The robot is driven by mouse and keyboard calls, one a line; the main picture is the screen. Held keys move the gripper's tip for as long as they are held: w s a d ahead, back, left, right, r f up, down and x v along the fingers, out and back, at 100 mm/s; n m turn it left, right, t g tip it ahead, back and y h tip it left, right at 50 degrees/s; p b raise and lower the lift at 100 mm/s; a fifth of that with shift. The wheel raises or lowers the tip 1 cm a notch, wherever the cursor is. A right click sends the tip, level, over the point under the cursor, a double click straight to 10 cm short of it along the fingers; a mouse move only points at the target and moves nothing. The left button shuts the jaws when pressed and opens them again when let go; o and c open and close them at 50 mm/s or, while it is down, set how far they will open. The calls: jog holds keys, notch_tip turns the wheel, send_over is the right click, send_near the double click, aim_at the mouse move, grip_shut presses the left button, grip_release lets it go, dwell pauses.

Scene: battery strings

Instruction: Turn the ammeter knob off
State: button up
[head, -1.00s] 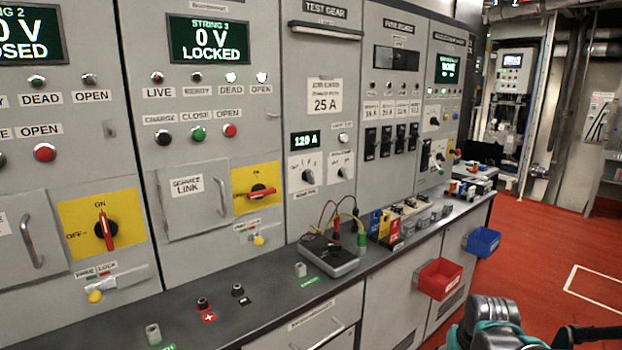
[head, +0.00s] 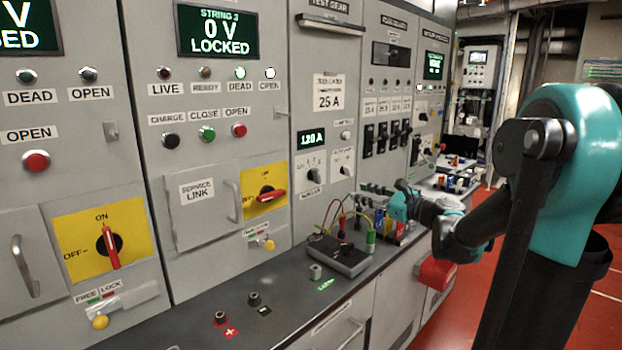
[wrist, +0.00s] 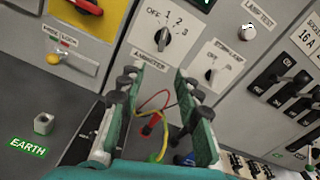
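The ammeter knob (head: 313,168) is a dark rotary knob on a white plate on the test gear panel, below a lit display reading about 120 A (head: 311,140). In the wrist view the knob (wrist: 163,39) sits above the AMMETER label, with OFF, 1, 2 and 3 around it. Its pointer seems turned away from OFF, but the exact mark is hard to tell. My gripper (wrist: 158,76) is open and empty, its two green fingers spread below the knob and apart from it. In the head view my gripper (head: 379,196) is over the bench, right of and lower than the knob.
A second knob (wrist: 211,73) sits right of the ammeter knob, with a lamp test button (wrist: 248,32) above it. A grey box with red, yellow and green leads (head: 340,254) lies on the bench below. Black switches (head: 383,143) line the panel to the right.

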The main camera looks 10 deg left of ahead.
send_near(319, 177)
jog(key=x, duration=0.9)
jog(key=shift+w+a, duration=0.1)
jog(key=shift+w, duration=0.05)
grip_shut()
